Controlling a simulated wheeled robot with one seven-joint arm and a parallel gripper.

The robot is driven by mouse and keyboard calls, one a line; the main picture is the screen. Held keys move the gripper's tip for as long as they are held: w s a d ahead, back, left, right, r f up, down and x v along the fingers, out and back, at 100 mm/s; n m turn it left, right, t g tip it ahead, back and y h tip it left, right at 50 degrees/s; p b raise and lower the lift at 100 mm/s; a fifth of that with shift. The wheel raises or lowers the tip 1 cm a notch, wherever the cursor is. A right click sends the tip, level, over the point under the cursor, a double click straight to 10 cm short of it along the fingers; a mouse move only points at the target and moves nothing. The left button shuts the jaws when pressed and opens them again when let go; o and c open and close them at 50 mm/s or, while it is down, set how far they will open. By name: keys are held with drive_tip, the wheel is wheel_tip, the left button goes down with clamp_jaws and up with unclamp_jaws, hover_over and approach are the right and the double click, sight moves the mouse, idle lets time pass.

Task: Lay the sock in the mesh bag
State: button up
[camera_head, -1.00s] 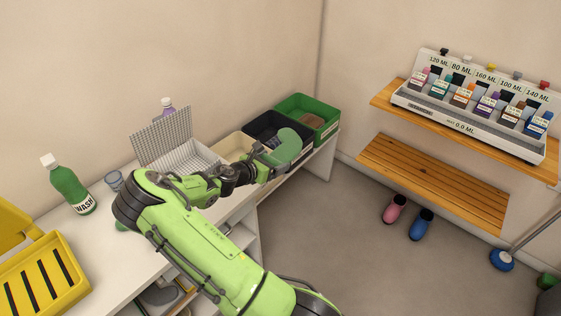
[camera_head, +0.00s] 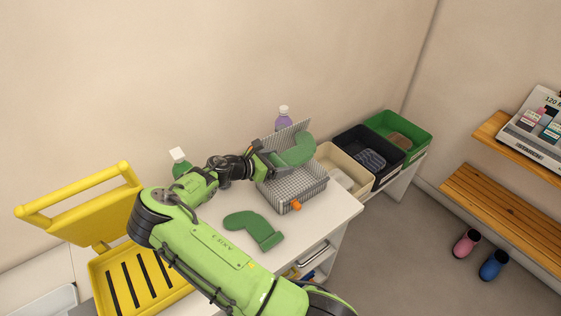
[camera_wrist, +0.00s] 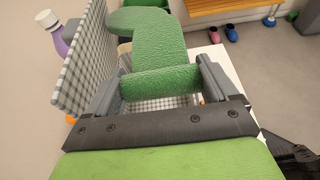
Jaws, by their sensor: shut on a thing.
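A green sock (camera_head: 300,150) is in my gripper (camera_head: 272,162), held above the grey mesh bag (camera_head: 296,194). The mesh bag is box-shaped, with its lid raised at the back and an orange tab at its front. In the wrist view, the sock (camera_wrist: 158,48) lies across between the two fingers (camera_wrist: 160,84), its foot pointing left near the raised mesh lid (camera_wrist: 80,65). The open mesh shows below the sock. A second green sock (camera_head: 255,230) lies flat on the white counter in front of the bag.
Cream (camera_head: 345,172), black (camera_head: 362,140) and green (camera_head: 420,134) bins stand to the right; the black one holds dark striped cloth. A purple bottle (camera_head: 283,122) stands behind the lid. Counter right of the loose sock is bare.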

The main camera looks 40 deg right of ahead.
drive_tip(key=shift+s+f+b, duration=0.1)
drive_tip(key=shift+f+b, duration=0.4)
drive_tip(key=shift+b, duration=0.05)
wheel_tip(320, 180, down, 10)
drive_tip(key=b, duration=0.7)
drive_tip(key=shift+b, duration=0.35)
drive_tip(key=o, duration=0.8)
drive_tip(key=p+v, duration=0.1)
drive_tip(key=v, duration=1.5)
drive_tip(key=s+a+r+m+t+y, duration=0.2)
drive_tip(key=s+a+r+m+y, duration=0.2)
drive_tip(key=s, duration=0.5)
drive_tip(key=s+a+r+m+t+y, duration=0.3)
drive_tip(key=s+a+r+m+y, duration=0.2)
drive_tip(key=s+r+m, duration=0.2)
drive_tip(key=s+a+r+m+t+y, duration=0.2)
drive_tip(key=s+a+r+m+y, duration=0.2)
drive_tip(key=s, duration=0.6)
drive_tip(key=shift+s+a+r+m, duration=0.15)
drive_tip(key=shift+r+m, duration=0.1)
drive_tip(key=shift+r, duration=0.2)
drive_tip(key=shift+s+a+r+m, duration=0.15)
drive_tip(key=shift+r+m, duration=0.15)
drive_tip(key=shift+r, duration=0.2)
drive_tip(key=shift+s+a+r+m, duration=0.15)
drive_tip(key=shift+r+m, duration=0.1)
drive_tip(key=shift+r, duration=0.2)
